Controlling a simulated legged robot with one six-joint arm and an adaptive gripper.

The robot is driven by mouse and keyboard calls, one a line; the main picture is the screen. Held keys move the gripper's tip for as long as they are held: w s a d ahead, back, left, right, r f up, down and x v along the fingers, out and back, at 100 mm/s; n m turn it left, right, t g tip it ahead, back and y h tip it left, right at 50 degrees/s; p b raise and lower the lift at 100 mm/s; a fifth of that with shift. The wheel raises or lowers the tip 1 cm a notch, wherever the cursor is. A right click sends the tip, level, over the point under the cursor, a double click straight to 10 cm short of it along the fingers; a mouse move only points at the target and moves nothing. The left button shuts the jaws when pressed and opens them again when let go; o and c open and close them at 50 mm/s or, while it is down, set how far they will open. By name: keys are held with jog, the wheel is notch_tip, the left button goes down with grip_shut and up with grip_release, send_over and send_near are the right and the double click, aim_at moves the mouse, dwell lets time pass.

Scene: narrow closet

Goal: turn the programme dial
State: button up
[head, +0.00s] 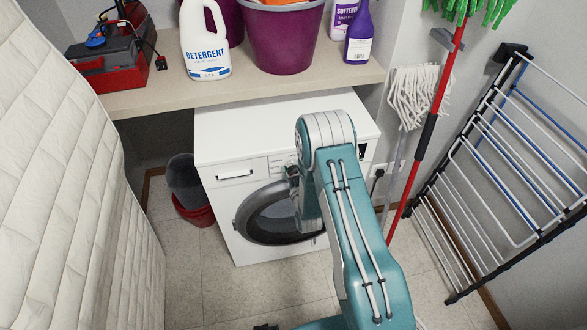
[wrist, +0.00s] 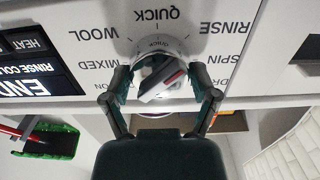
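The white washing machine (head: 230,140) stands under a shelf. In the wrist view the picture is upside down, and the programme dial (wrist: 158,77) sits on the white panel, ringed by labels such as QUICK, WOOL, MIXED, RINSE and SPIN. The dial's grip bar is slanted, with a red mark towards its right end. My gripper (wrist: 160,78) is open, its two fingers either side of the dial; I see gaps between the fingers and the bar. In the head view my gripper (head: 293,174) is at the panel, mostly hidden by my arm, which also hides the dial.
A dark display (wrist: 35,65) reads END in the wrist view. The round door (head: 272,213) is below the panel. The shelf (head: 150,94) above holds a detergent bottle (head: 206,45) and a purple tub (head: 283,38). A drying rack (head: 500,170) and mops stand right; a padded mattress (head: 70,160) stands left.

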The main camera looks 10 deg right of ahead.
jog(key=shift+c, duration=0.4)
jog(key=shift+w+n, duration=0.1)
jog(key=shift+n, duration=0.2)
